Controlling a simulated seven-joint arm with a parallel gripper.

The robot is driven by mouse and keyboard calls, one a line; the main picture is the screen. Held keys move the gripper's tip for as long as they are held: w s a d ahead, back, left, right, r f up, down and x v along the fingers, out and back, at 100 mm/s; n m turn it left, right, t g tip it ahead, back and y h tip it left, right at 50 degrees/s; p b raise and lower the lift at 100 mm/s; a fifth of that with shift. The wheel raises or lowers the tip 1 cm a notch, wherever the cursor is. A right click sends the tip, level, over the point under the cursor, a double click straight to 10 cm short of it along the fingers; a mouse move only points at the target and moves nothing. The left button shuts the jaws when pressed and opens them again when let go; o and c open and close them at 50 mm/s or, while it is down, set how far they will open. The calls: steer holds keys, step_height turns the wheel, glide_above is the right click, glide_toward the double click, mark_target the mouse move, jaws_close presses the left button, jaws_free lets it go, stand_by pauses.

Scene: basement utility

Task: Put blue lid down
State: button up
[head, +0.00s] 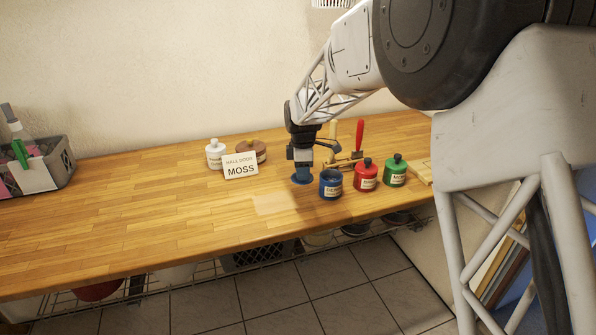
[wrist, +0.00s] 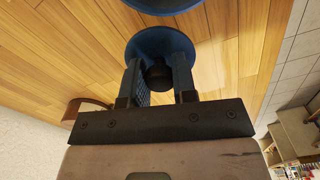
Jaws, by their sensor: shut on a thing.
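The blue lid (wrist: 160,42) is a round disc with a dark knob, and my gripper (wrist: 159,78) is shut on that knob in the wrist view. In the head view my gripper (head: 302,172) points down at the worktop, with the blue lid (head: 302,180) under it, at or very near the wood. Whether the lid touches the wood I cannot tell. The open blue pot (head: 331,184) stands just right of the lid, without a lid on it. Part of the blue pot (wrist: 165,3) shows at the top of the wrist view.
A red pot (head: 366,174) and a green pot (head: 395,170), both lidded, stand right of the blue pot. A MOSS card (head: 240,165), a white pot (head: 215,153) and a brown round item (head: 258,151) are left. A red-handled tool (head: 359,135) is behind.

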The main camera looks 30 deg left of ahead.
steer(key=shift+w+a+f, duration=0.15)
steer(key=shift+w+a, duration=0.9)
steer(key=shift+w, duration=0.3)
steer(key=shift+w+a+f, duration=0.15)
steer(key=shift+w+a, duration=0.85)
steer(key=shift+w, duration=0.35)
steer(key=shift+f, duration=1.8)
steer(key=shift+f, duration=0.15)
steer(key=o, duration=0.9)
step_height(320, 180, up, 12)
steer(key=shift+r, duration=0.2)
